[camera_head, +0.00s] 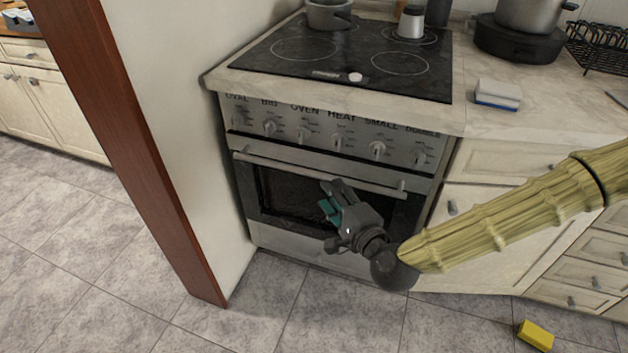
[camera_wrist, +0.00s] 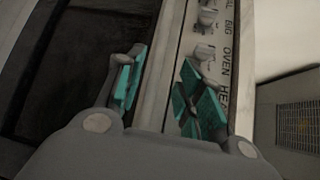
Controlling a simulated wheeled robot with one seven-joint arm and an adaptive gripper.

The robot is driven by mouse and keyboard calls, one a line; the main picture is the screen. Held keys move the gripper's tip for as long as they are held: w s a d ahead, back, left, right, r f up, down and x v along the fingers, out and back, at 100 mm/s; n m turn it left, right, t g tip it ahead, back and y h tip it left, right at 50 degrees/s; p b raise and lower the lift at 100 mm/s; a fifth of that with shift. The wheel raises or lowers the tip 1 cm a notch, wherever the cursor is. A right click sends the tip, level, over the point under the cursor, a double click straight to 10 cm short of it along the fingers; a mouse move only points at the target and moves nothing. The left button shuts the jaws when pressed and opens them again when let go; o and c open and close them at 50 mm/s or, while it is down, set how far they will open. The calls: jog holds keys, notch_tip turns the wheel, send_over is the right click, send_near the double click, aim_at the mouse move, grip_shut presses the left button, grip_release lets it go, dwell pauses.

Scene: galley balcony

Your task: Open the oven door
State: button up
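The oven (camera_head: 300,195) has a dark glass door (camera_head: 285,190), which is shut. A pale horizontal bar handle (camera_head: 290,168) runs along the door's top edge. My gripper (camera_head: 330,198) is in front of the door, just below the handle's middle in the head view. In the wrist view my gripper (camera_wrist: 160,88) is open, with its two teal pads apart. A pale bar, seemingly the handle (camera_wrist: 164,70), lies in line with the gap between them; I cannot tell whether it is between the pads. No contact is visible.
A control panel with several knobs (camera_head: 338,139) is above the door, under the black cooktop (camera_head: 340,60). Drawers and cupboards (camera_head: 490,215) stand to the right. A wall with a red-brown edge (camera_head: 130,150) is on the left. A yellow sponge (camera_head: 536,335) lies on the floor.

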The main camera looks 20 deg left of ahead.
aim_at(316, 177)
jog(key=b+x, duration=0.1)
jog(key=x, duration=0.9)
jog(key=shift+w+a, duration=0.15)
jog(key=shift+w, duration=0.05)
grip_shut()
